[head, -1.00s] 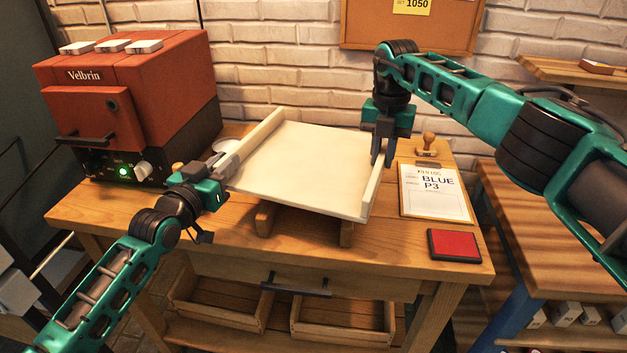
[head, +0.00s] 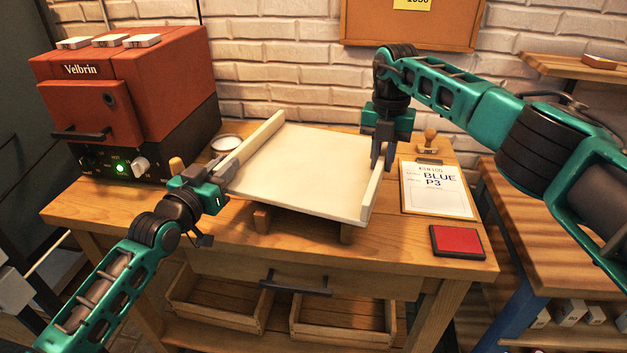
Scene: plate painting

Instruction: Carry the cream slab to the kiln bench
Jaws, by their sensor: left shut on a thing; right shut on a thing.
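The cream slab (head: 300,170) is a flat pale board with a raised rail along its left and right sides. It is above the wooden bench (head: 400,262), over wooden supports (head: 347,233); I cannot tell whether it touches them. My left gripper (head: 228,170) is shut on the left rail. My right gripper (head: 383,162) points down and is shut on the right rail. The fingertips are partly hidden by the rails.
A red kiln (head: 130,100) with a lit green light stands at the bench's left. A small round dish (head: 226,143) is behind the left rail. A clipboard reading BLUE P3 (head: 437,190), a stamp (head: 430,141) and a red pad (head: 457,241) lie to the right.

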